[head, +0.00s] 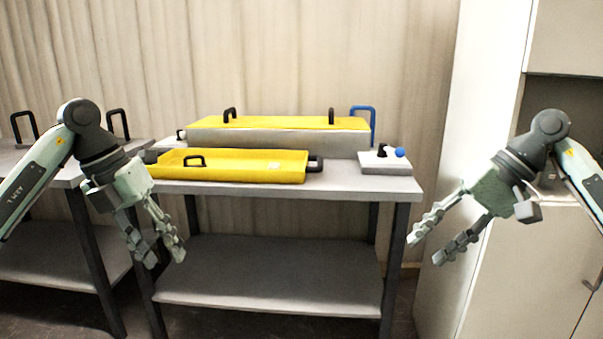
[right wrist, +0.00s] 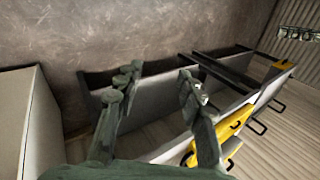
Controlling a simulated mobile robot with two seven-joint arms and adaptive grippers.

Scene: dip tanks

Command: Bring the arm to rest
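My left gripper (head: 165,256) hangs in front of the table's left part, fingers pointing down. Its fingers are apart and nothing shows between them. My right gripper (head: 426,250) hangs to the right of the table, fingers pointing down and left. It is open and empty; in the right wrist view (right wrist: 160,82) a clear gap shows between its fingers. Both arms are bent, with both grippers below the height of the tabletop and apart from the things on it.
The table (head: 345,185) carries a yellow tray (head: 250,172), a long grey tank (head: 280,137) with a yellow top, and a small box with a blue knob (head: 400,153). A blue handle (head: 373,120) stands at the tank's right. A second table (head: 60,180) is left; a pale cabinet (head: 490,90) is right.

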